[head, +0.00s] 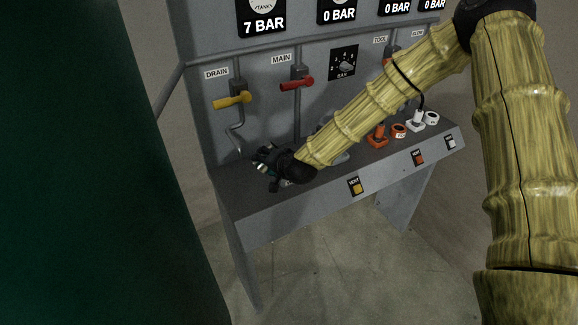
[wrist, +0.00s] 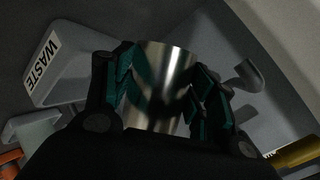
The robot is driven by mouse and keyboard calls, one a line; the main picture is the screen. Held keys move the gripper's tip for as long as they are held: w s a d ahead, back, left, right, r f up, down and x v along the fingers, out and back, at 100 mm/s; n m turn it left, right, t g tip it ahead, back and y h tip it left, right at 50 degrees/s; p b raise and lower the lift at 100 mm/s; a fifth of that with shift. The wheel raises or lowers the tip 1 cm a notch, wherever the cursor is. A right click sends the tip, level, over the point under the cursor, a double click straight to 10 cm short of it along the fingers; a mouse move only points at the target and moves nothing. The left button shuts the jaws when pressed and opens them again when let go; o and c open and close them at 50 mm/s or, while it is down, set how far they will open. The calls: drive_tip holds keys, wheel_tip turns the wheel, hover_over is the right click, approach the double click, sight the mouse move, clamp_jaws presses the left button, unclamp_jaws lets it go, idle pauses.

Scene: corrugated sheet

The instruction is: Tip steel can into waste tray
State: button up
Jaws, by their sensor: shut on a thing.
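The steel can (wrist: 165,72) is a shiny bare-metal cylinder in the middle of the wrist view. My gripper (wrist: 163,90) is shut on it, with green-lined fingers on both sides. In the head view my gripper (head: 275,165) is low over the left end of the bench shelf, and the can is mostly hidden there by the gripper. The waste tray (wrist: 88,62) is a grey sloped-wall box labelled WASTE, to the left of the can in the wrist view and apart from it. I cannot see its inside fully. In the head view my arm mostly hides the tray.
The grey shelf (head: 250,212) stands under a panel with a yellow drain lever (head: 232,99) and a red main lever (head: 297,84). A curved spout (wrist: 248,74) is close right of the can. Orange (head: 377,136) and white (head: 416,121) fittings stand further right. A dark green surface fills the left.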

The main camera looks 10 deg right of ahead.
drive_tip(key=shift+s+r, duration=0.1)
drive_tip(key=shift+r, duration=0.05)
drive_tip(key=shift+y, duration=0.3)
drive_tip(key=shift+f+m+y+b, duration=0.25)
drive_tip(key=shift+m+y+b, duration=0.35)
drive_tip(key=shift+b, duration=0.4)
idle(0.3)
drive_tip(key=shift+d+r+m+g+y+b, duration=0.2)
drive_tip(key=shift+r+m+g+y+b, duration=0.1)
drive_tip(key=shift+r+m+y+b, duration=0.25)
idle(0.9)
drive_tip(key=shift+w+d+f+m+y+b, duration=0.15)
drive_tip(key=shift+d+f+m+y+b, duration=0.2)
drive_tip(key=shift+b, duration=0.7)
drive_tip(key=shift+w+d+f+m+y+b, duration=0.15)
drive_tip(key=shift+d+b, duration=0.25)
drive_tip(key=shift+b, duration=0.65)
drive_tip(key=shift+w+d+r+m+y+b, duration=0.1)
drive_tip(key=shift+r+m+y+b, duration=0.25)
drive_tip(key=shift+b, duration=0.95)
